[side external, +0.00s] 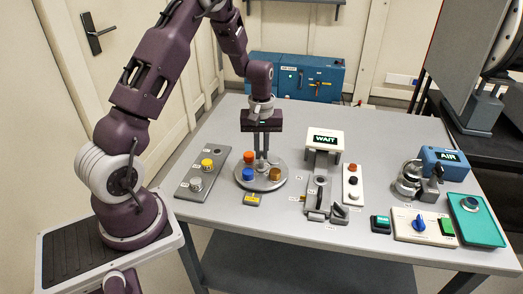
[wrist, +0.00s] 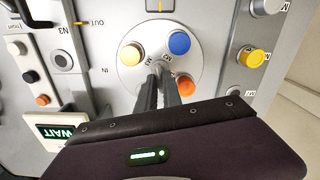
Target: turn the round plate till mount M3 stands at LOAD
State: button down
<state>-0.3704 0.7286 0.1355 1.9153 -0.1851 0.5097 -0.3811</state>
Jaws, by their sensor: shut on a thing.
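The round plate (side external: 258,184) is a light grey disc on the table; it also shows in the wrist view (wrist: 127,80). It bears an orange mount (side external: 249,156), a blue mount (side external: 247,174) and a gold mount (side external: 275,174). The blue one is nearest the front edge.
A grey board (side external: 202,172) with yellow and silver pieces stands left of the plate. To the right are a white display reading WAIT (side external: 325,139), a grey slotted fixture (side external: 318,190) and a white button strip (side external: 352,184).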

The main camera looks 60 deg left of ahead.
aim_at(262, 154)
jog(key=m, duration=0.5)
jog(key=shift+w+r+m, duration=0.1)
jog(key=shift+m, duration=0.2)
jog(key=m, duration=0.5)
jog(key=shift+m, duration=0.3)
jog(key=c, duration=1.5)
grip_release()
notch_tip(262, 154, up, 7)
